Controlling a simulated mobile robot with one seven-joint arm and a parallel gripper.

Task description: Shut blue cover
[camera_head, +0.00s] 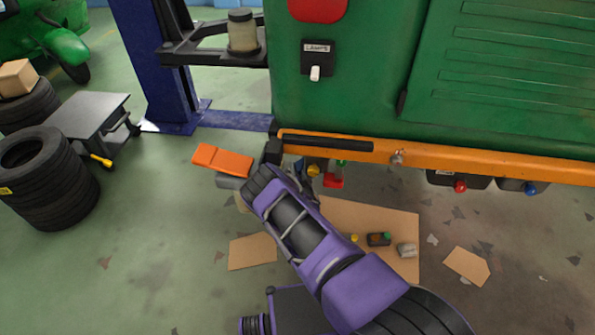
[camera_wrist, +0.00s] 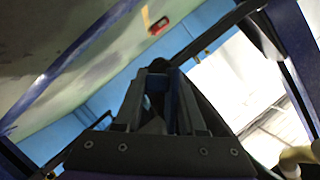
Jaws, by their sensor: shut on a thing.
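In the wrist view my gripper (camera_wrist: 162,78) points up at the vehicle's underside. Its two dark fingers are closed on a dark blue part (camera_wrist: 178,98), of which only a little shows between them. I cannot tell whether this part is the blue cover. In the head view my purple arm reaches under the left end of the orange bumper (camera_head: 450,158), and it hides my fingertips and what they touch. A small blue cap (camera_head: 530,188) shows under the bumper at the right, away from my gripper.
Red (camera_head: 334,181), yellow (camera_head: 313,170) and green pieces hang beside my arm. A red knob (camera_head: 460,186) sits farther right. Cardboard (camera_head: 375,215) with small items lies below. A blue lift post (camera_head: 150,60), tyres (camera_head: 45,180) and a grey cart (camera_head: 90,125) stand at left.

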